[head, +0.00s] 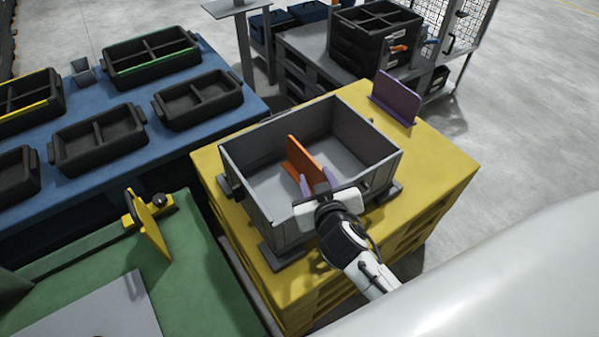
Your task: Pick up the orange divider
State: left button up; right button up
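The orange divider (303,157) stands upright inside a grey open bin (279,217) on a yellow pallet-like stand. My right gripper (317,183) reaches over the bin's near wall, with its two pale purple fingers pointing into the bin. The fingers are spread apart, at the near end of the divider and seemingly on either side of it. Contact with the divider cannot be made out. The gripper body hides part of the near wall and the divider's near lower end. My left gripper is not in view.
A purple divider (396,97) stands on the yellow stand (437,155) behind the bin. A yellow plate (149,226) stands on the green table at left. Black trays (198,100) sit on the blue table. A black crate (375,38) rests on a grey bench behind.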

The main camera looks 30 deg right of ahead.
aim_at(310, 159)
jog(key=x, duration=1)
jog(key=shift+w+d+f, duration=0.15)
jog(key=shift+d, duration=0.2)
jog(key=shift+c, duration=0.5)
